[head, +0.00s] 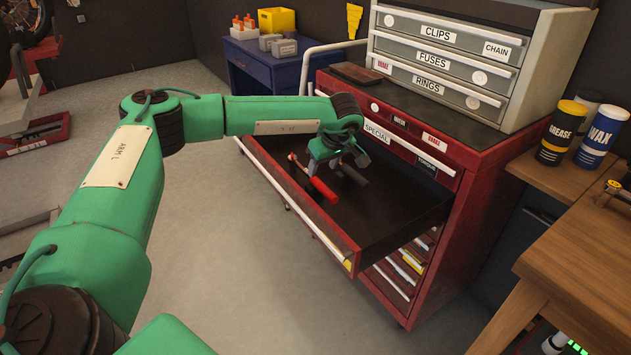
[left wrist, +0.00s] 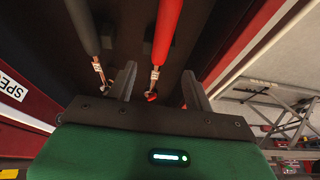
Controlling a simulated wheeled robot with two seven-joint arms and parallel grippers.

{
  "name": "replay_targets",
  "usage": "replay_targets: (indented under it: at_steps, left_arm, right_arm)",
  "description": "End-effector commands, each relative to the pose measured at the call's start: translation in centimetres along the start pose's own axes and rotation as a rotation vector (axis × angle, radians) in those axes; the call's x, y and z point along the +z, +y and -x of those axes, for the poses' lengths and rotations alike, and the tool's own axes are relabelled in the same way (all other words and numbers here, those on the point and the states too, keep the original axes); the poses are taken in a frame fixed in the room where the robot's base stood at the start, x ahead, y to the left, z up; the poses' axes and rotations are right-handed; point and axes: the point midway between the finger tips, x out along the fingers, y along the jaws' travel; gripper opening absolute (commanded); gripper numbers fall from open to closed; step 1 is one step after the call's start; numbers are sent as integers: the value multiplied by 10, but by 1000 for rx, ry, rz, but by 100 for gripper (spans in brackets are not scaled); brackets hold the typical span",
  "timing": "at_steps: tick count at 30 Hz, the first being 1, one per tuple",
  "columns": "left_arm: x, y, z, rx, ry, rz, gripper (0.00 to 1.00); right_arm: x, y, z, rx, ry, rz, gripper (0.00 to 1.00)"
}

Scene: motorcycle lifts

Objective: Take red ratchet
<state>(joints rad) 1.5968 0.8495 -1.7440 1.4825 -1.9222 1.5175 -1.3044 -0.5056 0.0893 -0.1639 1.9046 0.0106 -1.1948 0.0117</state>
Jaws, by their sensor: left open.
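The red ratchet (head: 324,190) lies in the open drawer (head: 395,215) of the red cabinet, near the drawer's front left part. In the left wrist view its red handle (left wrist: 167,32) runs upward, and its metal head shows between my finger tips and the palm. A dark-handled ratchet (head: 353,174) lies beside it; it also shows in the left wrist view (left wrist: 82,25), left of my fingers. My left gripper (head: 335,160) is over the drawer, open, with the red ratchet between its two fingers (left wrist: 158,82) but not clamped. My right gripper is not in view.
The red cabinet (head: 480,170) carries a grey drawer unit (head: 440,60) labelled clips, fuses and rings. A wooden bench (head: 580,240) with grease and wax cans (head: 562,132) stands at right. A blue cabinet (head: 262,70) stands behind.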

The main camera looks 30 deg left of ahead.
Motion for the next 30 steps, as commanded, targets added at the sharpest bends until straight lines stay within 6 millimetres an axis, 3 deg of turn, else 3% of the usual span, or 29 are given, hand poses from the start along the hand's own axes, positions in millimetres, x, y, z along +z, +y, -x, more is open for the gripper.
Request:
replay_targets:
  at_steps: [7, 15, 24, 30]
  left_arm:
    - [0, 0, -19, 0, 0, -1, 52]
    - [1, 0, -57, 0, 0, -1, 52]
    - [1, 0, -63, 2, 0, 0, 52]
    - [1, 0, -63, 2, 0, 0, 14]
  right_arm:
    - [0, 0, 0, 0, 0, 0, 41]
    - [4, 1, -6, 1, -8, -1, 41]
    - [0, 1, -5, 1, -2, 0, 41]
    - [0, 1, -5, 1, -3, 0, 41]
